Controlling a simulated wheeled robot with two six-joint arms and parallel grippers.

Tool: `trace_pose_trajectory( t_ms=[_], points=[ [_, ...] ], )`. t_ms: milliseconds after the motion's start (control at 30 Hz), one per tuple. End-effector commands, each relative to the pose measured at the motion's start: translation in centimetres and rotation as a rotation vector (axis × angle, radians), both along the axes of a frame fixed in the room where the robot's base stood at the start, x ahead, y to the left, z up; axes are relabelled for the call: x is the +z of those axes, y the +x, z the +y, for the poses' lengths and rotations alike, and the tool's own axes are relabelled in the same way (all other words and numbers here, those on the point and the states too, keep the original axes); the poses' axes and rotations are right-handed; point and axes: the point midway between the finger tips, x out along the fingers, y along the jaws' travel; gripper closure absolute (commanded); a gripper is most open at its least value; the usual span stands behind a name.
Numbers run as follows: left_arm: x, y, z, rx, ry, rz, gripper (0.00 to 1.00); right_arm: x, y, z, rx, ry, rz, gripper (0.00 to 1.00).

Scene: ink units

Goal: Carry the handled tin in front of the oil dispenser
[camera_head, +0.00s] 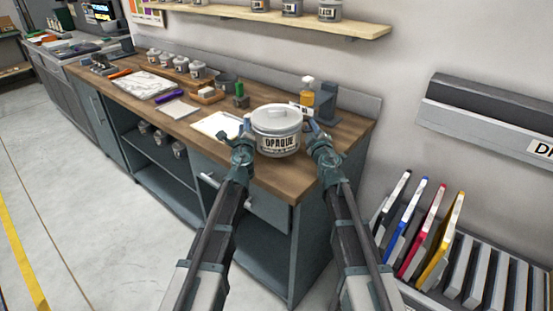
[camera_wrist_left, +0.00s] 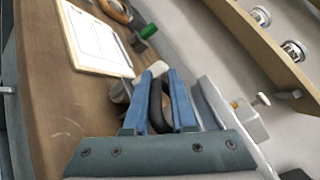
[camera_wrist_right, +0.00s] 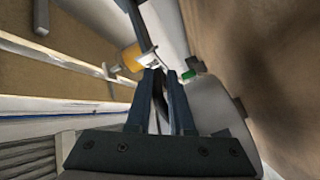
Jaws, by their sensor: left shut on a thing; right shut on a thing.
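The handled tin (camera_head: 277,141) is a pale grey lidded pot labelled OPAQUE, upright at the near right part of the wooden counter. I cannot tell whether its base touches the counter. My left gripper (camera_head: 245,137) is shut on its left handle; the dark handle shows between the fingers (camera_wrist_left: 160,103) in the left wrist view. My right gripper (camera_head: 314,134) is shut on the opposite handle, also seen between the fingers (camera_wrist_right: 167,103) in the right wrist view.
A white sheet on a board (camera_head: 216,125) lies left of the tin. A green-topped item (camera_head: 240,92) and a wooden tray (camera_head: 207,96) are behind it. A dark grey stand (camera_head: 328,104) is right of the dispenser. The counter (camera_head: 335,155) ends close by on the right.

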Motion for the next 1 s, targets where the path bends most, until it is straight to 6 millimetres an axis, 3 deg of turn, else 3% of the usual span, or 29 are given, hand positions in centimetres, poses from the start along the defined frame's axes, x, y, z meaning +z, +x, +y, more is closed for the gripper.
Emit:
trace_pose_trajectory(
  t_ms=[467, 1000],
  points=[
    [-0.4, 0.0, -0.6, -0.013, 0.003, 0.0, 1.0, -0.4, -0.1, 0.6, 0.013, 0.002, 0.0, 1.0],
    [-3.0, 0.0, -0.6, -0.013, 0.003, 0.0, 1.0, -3.0, -0.1, 0.6, 0.013, 0.002, 0.0, 1.0]
  ],
)
